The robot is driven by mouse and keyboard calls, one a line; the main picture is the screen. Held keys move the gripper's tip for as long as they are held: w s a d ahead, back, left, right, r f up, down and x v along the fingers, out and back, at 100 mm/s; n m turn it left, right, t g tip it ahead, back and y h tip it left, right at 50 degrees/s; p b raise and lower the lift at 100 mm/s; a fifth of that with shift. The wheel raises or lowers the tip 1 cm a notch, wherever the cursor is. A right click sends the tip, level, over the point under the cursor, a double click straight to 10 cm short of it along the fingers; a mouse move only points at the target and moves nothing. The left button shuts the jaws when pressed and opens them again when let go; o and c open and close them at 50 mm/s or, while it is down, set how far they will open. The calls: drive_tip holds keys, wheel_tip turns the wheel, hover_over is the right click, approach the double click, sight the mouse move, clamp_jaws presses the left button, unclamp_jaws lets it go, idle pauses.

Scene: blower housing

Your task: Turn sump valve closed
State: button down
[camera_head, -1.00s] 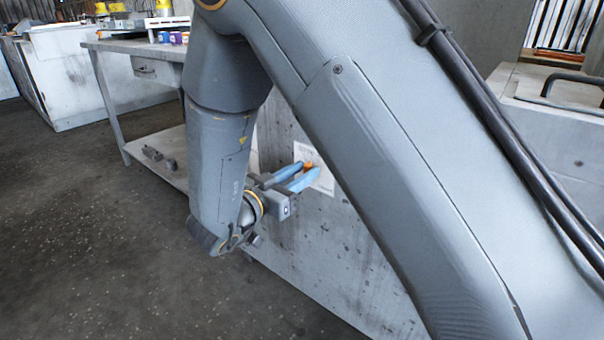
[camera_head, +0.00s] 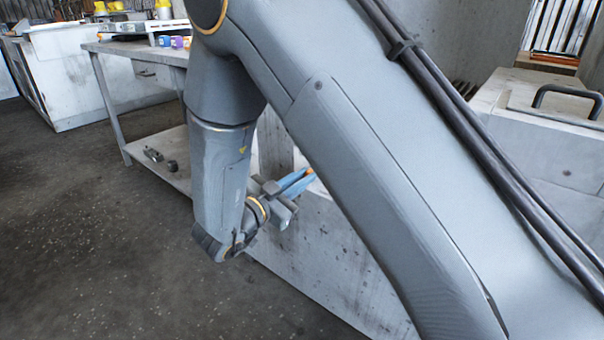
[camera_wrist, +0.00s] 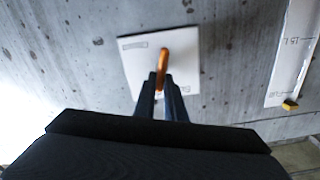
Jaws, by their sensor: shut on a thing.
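The sump valve shows as an orange handle (camera_wrist: 163,63) in front of a white label plate (camera_wrist: 185,60) on the grey housing wall. In the wrist view it stands between the tips of my gripper (camera_wrist: 162,92), which is shut on it. In the head view my gripper (camera_head: 303,181), with blue fingers, reaches to the right against the wall. Only a bit of the orange handle (camera_head: 310,172) shows at the fingertips. My arm link hides the plate and much of the wall there.
A white scale strip (camera_wrist: 292,55) with a yellow marker (camera_wrist: 290,105) is on the wall at the right in the wrist view. A workbench (camera_head: 125,48) with a lower shelf stands at left. Open dark floor (camera_head: 90,230) lies at the lower left.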

drive_tip(key=shift+s+d+f+m+p, duration=0.25)
drive_tip(key=shift+m+p, duration=0.35)
drive_tip(key=shift+m, duration=1.8)
drive_tip(key=shift+d+f+m+p, duration=0.1)
drive_tip(key=shift+f+m+p, duration=0.35)
drive_tip(key=shift+m, duration=1.95)
drive_tip(key=shift+s+d+f+m+p, duration=0.15)
drive_tip(key=shift+m+p, duration=0.55)
drive_tip(key=shift+m, duration=1.7)
drive_tip(key=c, duration=1.8)
unclamp_jaws()
drive_tip(key=shift+s+a, duration=0.1)
